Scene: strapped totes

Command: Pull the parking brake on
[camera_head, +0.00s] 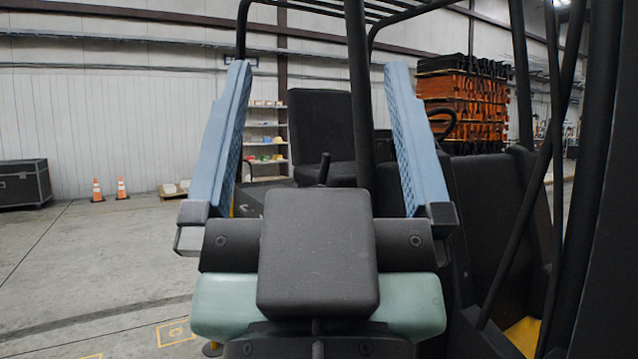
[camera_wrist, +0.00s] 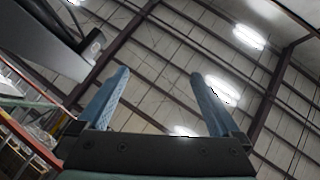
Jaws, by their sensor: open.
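My gripper (camera_head: 317,68) fills the middle of the head view, its two blue fingers spread wide and pointing up with nothing between them. The wrist view also shows both fingers (camera_wrist: 160,73) apart and empty, against the ceiling. Beyond the gripper is a forklift with a black seat (camera_head: 320,128) and a dark steering wheel (camera_head: 440,121) partly behind the right finger. A short dark upright lever (camera_head: 325,168) shows in front of the seat, just above my gripper's body. I cannot tell whether it is the parking brake. Its lower part is hidden, and no contact shows.
A black frame post (camera_head: 358,90) stands between the fingers in the head view. Dark bars (camera_head: 545,170) cross the right side. Strapped orange totes (camera_head: 462,100) are stacked behind. Open floor (camera_head: 90,240) lies left, with traffic cones (camera_head: 121,188) and a black case (camera_head: 25,183) farther back.

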